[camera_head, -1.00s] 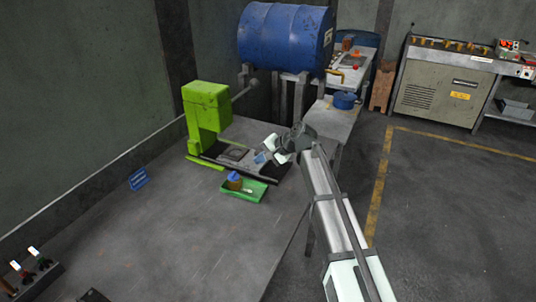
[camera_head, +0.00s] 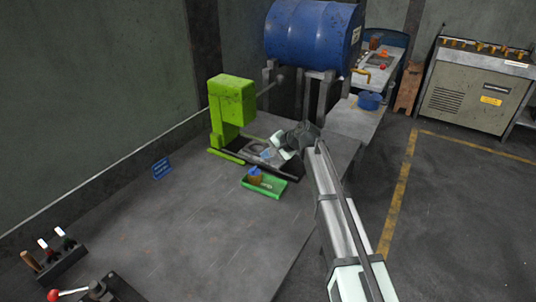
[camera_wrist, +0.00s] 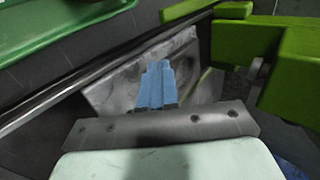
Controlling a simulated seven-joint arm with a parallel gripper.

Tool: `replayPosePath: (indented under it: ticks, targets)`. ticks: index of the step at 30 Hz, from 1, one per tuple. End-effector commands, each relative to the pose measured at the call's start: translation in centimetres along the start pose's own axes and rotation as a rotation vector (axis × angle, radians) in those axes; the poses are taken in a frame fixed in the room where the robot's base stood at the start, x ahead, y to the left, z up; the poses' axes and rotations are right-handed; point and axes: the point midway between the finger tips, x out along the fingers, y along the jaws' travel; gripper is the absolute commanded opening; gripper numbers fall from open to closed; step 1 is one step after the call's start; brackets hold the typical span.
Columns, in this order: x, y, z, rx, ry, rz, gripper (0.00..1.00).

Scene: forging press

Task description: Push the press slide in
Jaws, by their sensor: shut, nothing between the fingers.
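The green press (camera_head: 232,105) stands on the bench by the back wall. My gripper (camera_head: 277,152) is shut and empty, low at the slide's outer end. My gripper partly hides the slide; contact is hard to make out.
A green tray (camera_head: 270,190) with a small pot lies just in front of the press base. A blue drum (camera_head: 312,38) on a stand is behind. A lever box (camera_head: 60,258) sits at the front left. The bench middle is clear.

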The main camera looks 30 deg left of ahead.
Motion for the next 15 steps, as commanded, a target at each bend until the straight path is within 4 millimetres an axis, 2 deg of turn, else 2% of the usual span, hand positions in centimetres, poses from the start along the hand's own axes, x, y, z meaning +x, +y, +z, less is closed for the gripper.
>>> replayPosePath:
  ticks: [5,10,15]
  targets:
    - [1.6,-1.5,-0.2,-0.002,-0.001,0.0,0.0]
    - [4.2,-3.9,-0.2,-0.002,-0.002,0.0,0.0]
    - [5.0,-4.6,0.0,0.0,0.0,0.0,0.0]
